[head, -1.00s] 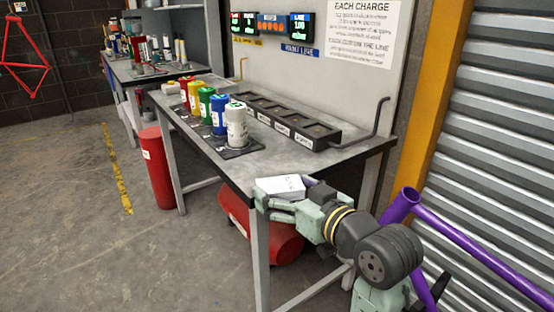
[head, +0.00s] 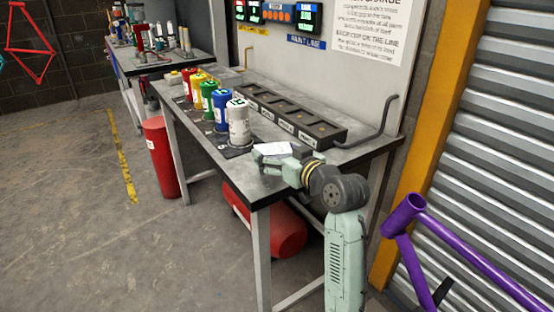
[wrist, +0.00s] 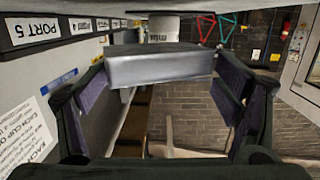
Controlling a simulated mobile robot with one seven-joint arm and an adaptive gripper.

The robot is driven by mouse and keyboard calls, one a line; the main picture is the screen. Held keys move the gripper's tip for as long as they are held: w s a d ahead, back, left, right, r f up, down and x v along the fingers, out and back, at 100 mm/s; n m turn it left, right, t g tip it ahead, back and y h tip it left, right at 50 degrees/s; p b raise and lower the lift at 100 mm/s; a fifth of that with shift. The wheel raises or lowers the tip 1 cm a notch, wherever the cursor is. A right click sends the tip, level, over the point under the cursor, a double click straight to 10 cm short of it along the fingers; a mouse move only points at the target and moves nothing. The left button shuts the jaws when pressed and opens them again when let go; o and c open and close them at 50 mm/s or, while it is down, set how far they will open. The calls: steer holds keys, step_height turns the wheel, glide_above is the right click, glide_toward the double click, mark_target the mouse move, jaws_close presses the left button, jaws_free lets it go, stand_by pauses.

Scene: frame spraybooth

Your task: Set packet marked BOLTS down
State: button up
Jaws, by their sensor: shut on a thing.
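The packet (head: 272,149) is a pale, flat block in my gripper (head: 279,160), over the near part of the grey table (head: 185,133). In the wrist view the packet (wrist: 160,68) spans between the two dark fingers of my gripper (wrist: 158,85), which are shut on it. Its marking cannot be read in either view. It is close to the tabletop, but I cannot tell whether it touches. My gripper and wrist partly hide the packet's near side in the head view.
A black tray (head: 333,131) with port labels runs along the table's back. A white canister (head: 238,122) and several coloured ones stand left of the packet. A bent grey rod (head: 386,122) rises at the right end.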

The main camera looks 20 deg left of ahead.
steer(key=shift+w+a, duration=0.15)
steer(key=shift+w, duration=0.1)
steer(key=shift+f+p, duration=0.45)
steer(key=shift+f, duration=1.35)
steer(key=shift+f, duration=0.2)
steer(key=o, duration=1.2)
steer(key=shift+r, duration=0.15)
steer(key=shift+s, duration=0.1)
steer(key=b+v, duration=0.3)
steer(key=v, duration=0.9)
